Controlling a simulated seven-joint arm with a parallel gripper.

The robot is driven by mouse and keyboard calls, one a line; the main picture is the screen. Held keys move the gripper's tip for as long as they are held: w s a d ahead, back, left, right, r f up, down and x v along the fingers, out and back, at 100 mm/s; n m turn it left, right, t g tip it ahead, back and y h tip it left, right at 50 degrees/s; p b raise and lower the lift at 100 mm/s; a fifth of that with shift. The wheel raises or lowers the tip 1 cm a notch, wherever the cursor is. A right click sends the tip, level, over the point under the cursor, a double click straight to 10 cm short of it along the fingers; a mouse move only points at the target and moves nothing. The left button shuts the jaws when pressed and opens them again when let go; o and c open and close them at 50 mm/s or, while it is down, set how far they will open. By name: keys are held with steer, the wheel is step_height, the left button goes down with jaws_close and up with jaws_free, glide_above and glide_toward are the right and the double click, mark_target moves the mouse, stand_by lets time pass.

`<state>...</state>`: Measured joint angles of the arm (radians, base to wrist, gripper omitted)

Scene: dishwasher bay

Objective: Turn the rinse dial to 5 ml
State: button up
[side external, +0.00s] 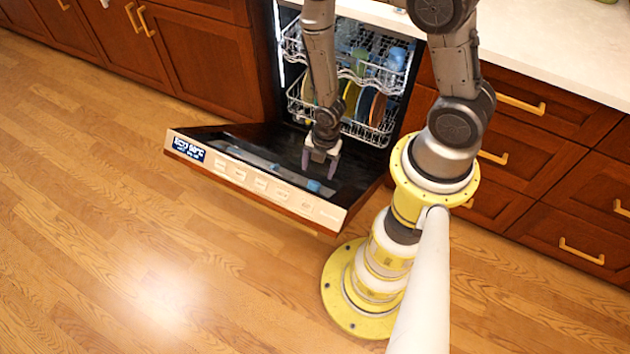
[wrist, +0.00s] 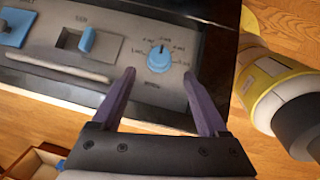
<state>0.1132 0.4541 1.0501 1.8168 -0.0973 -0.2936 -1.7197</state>
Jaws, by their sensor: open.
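I cannot tell how far above the panel the fingertips are. In the side external view my gripper (side external: 320,165) is over the open dishwasher door (side external: 250,140); the dial is hard to make out there.
A blue slider (wrist: 87,40) and a blue latch (wrist: 14,32) sit left of the dial. Dish racks (side external: 350,60) with plates and cups stand inside the dishwasher. The door's front edge carries a display (side external: 188,149) and buttons. The floor before it is clear.

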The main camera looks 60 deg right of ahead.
mark_target(314, 183)
steer(key=shift+w+f, duration=0.25)
steer(key=shift+f, duration=1.7)
steer(key=shift+w+f, duration=0.2)
steer(key=shift+f, duration=1.75)
steer(key=c, duration=1.2)
